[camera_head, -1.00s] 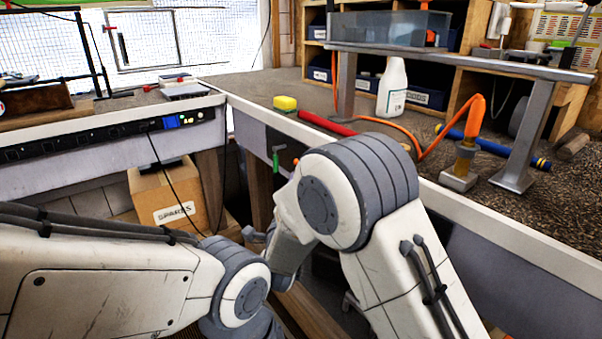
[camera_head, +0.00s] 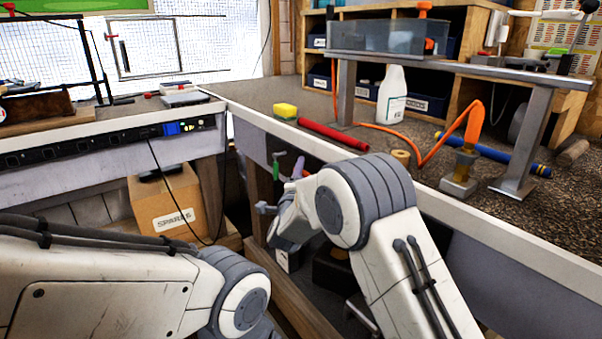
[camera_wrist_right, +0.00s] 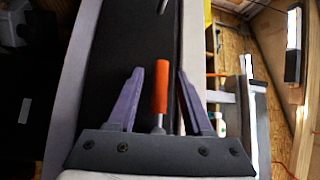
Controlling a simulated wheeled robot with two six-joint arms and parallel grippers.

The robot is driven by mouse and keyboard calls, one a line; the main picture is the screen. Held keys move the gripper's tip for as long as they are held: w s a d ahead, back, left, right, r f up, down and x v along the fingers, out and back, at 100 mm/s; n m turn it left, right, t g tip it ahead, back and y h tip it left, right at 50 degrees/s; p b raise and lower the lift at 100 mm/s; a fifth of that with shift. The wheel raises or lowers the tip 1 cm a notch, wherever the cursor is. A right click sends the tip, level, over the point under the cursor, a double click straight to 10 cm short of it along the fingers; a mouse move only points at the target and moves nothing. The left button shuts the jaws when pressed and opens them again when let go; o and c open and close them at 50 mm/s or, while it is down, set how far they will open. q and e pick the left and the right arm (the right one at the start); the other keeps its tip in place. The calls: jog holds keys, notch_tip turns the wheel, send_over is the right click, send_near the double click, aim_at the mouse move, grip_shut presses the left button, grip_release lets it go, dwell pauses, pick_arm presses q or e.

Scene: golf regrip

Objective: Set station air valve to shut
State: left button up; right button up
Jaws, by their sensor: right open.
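A lever with an orange-red grip (camera_wrist_right: 160,88) and a grey metal stem stands out from the dark front panel (camera_wrist_right: 105,60) in the right wrist view; I take it to be the air valve's handle. My right gripper (camera_wrist_right: 172,70) is open, with its two purple fingers on either side of the grip; I cannot tell whether either finger touches it. In the head view, the right gripper's purple fingers (camera_head: 298,168) show only partly at the bench front, beside a green handle (camera_head: 278,159). My left gripper is out of view.
The bench top holds a yellow sponge (camera_head: 285,111), a red tube (camera_head: 332,134), a white bottle (camera_head: 392,95), a blue tube (camera_head: 500,155) and an orange hose (camera_head: 432,146). A cardboard box (camera_head: 168,200) sits under the left bench.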

grip_shut()
dwell(1.2)
jog(key=shift+a, duration=0.2)
jog(key=shift+d, duration=0.15)
